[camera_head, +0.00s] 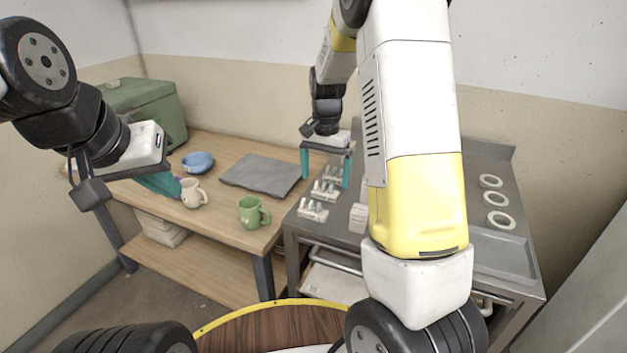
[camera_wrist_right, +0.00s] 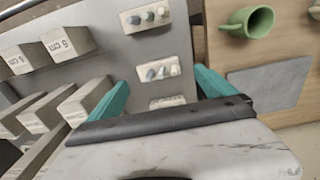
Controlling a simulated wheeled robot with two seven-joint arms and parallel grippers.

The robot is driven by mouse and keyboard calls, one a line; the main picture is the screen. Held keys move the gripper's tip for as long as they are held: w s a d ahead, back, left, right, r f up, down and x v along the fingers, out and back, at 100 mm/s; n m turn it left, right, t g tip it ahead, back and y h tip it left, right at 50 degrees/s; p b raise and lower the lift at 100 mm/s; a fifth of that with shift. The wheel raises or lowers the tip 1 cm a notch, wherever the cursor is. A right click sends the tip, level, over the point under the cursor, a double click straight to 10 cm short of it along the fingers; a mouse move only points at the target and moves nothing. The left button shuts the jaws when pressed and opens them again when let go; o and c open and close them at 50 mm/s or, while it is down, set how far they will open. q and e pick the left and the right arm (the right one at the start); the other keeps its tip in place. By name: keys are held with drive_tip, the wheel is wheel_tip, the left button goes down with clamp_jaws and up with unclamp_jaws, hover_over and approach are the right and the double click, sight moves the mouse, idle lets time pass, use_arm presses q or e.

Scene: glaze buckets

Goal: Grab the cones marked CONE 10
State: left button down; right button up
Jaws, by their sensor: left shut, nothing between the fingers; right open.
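Small cones stand in pale holders on the metal cart: a near holder (camera_head: 313,211), a middle one (camera_head: 325,191) and a far one by the right gripper. The right wrist view shows three holders, at the top (camera_wrist_right: 146,17), middle (camera_wrist_right: 160,71) and lower (camera_wrist_right: 168,102). I cannot read a CONE 10 mark on any. My right gripper (camera_head: 326,166) is open and empty above the far holder. In its wrist view its teal fingers (camera_wrist_right: 162,86) stand apart on either side of the lower holders. My left gripper (camera_head: 160,184) is shut and empty over the wooden table.
Pale boxes (camera_wrist_right: 68,41) with printing that looks like "6 cm" stand beside the holders. The wooden table bears a beige mug (camera_head: 192,193), green mug (camera_head: 253,212), blue bowl (camera_head: 197,162) and grey slab (camera_head: 262,174). White rings (camera_head: 497,198) lie on the cart's right side.

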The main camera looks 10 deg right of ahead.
sight(326, 186)
wheel_tip(326, 186, down, 5)
drive_tip(key=shift+d+r, duration=0.15)
drive_tip(key=shift+r, duration=0.05)
drive_tip(key=shift+w, duration=0.1)
drive_tip(key=c, duration=1.5)
drive_tip(key=shift+r, duration=0.1)
